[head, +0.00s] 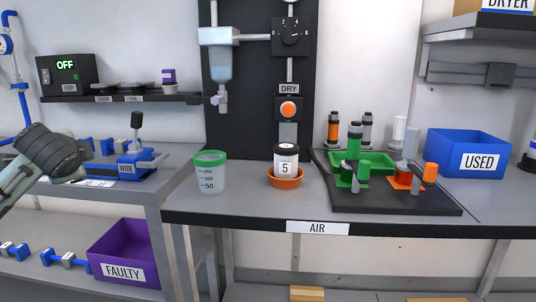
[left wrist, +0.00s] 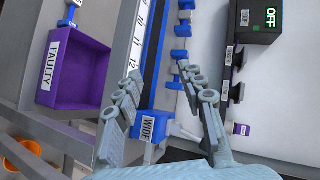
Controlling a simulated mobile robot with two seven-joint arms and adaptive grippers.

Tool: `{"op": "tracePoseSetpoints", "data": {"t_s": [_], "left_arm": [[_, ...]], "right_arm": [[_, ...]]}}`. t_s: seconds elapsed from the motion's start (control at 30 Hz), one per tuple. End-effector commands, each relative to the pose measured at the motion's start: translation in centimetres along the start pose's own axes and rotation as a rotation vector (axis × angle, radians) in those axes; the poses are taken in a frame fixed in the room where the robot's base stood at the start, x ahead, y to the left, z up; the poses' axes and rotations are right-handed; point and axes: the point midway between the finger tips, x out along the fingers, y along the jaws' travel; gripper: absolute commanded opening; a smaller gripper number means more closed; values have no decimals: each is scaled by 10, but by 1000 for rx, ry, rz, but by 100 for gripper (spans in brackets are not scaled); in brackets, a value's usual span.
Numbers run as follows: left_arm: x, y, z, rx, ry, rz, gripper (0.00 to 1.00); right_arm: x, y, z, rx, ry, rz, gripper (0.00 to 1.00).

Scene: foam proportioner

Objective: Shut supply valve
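A clear reservoir (head: 221,65) hangs on the black back panel in the head view. A small grey fitting with a side lever (head: 219,99) is below its outlet. A blue pipe with a round gauge (head: 7,45) runs down the far left wall. No part is labelled as the supply valve, so I cannot tell which it is. My left arm enters at the left edge, over the left bench. In the left wrist view my left gripper (left wrist: 159,80) is open and empty, its fingers spread above the blue rail of the bench. My right gripper is not in view.
The blue WIDE fixture (head: 124,167) stands on the left bench near my left arm. A graduated cup (head: 210,175), an orange dish (head: 285,180) holding jar 5 and a black tray (head: 390,197) are on the AIR bench. A purple FAULTY bin (head: 122,255) sits below.

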Motion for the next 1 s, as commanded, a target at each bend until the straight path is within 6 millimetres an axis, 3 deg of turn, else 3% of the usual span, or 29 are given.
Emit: {"op": "tracePoseSetpoints", "data": {"t_s": [0.03,0.2,0.3,0.4,0.6,0.9,1.0], "left_arm": [[12,39,10,3,-19,43,40],[30,150,50,-20,-78,148,40],[30,210,80,-30,-117,204,40],[24,257,108,-38,-150,248,40],[7,320,151,-43,-200,309,40],[-22,381,203,-44,-259,377,40],[-31,404,193,-127,-265,425,40]], "right_arm": [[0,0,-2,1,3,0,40],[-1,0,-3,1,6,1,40],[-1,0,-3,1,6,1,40],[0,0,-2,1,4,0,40],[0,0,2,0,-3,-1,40],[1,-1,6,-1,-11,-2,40],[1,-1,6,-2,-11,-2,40]]}}
